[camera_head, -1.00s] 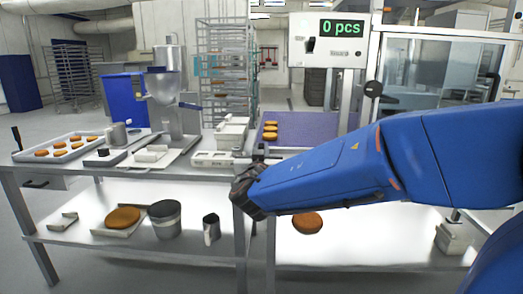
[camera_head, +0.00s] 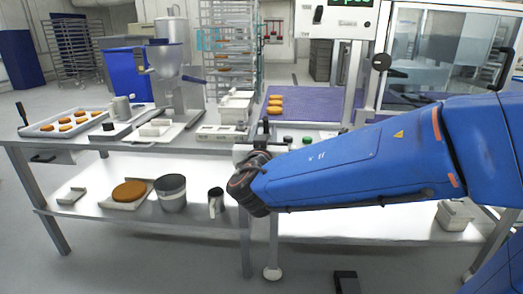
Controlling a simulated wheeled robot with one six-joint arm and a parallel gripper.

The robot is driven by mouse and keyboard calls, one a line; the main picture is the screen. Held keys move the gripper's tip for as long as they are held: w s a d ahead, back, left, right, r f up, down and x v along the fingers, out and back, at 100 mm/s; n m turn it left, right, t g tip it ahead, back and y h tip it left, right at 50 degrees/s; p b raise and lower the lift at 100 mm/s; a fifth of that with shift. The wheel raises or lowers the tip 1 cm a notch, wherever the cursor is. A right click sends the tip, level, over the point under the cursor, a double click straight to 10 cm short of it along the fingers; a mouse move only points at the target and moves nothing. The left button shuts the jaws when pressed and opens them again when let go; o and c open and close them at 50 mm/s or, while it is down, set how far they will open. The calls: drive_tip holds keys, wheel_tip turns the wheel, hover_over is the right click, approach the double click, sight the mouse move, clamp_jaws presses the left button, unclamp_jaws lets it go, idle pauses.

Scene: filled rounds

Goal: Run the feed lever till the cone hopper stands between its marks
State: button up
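The cone hopper (camera_head: 166,58) is a grey metal funnel on a depositor stand on the left bench. Marks on the hopper, and the fill level inside, are too small to make out. The dark wrist end of my arm (camera_head: 246,184) is in front of the bench's front edge, to the right of and below the hopper, well apart from the lever. The fingers of my gripper cannot be made out clearly, and I see nothing held.
A tray of round biscuits (camera_head: 43,129) lies at the bench's left. A white box (camera_head: 237,108) and a purple belt (camera_head: 310,92) with biscuits are to the right of the hopper. The lower shelf holds a grey pot (camera_head: 171,205) and a mug (camera_head: 216,207). A wire rack (camera_head: 228,40) stands behind.

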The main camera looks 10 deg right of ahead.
drive_tip(key=v, duration=1)
drive_tip(key=shift+f, duration=0.1)
idle(6.9)
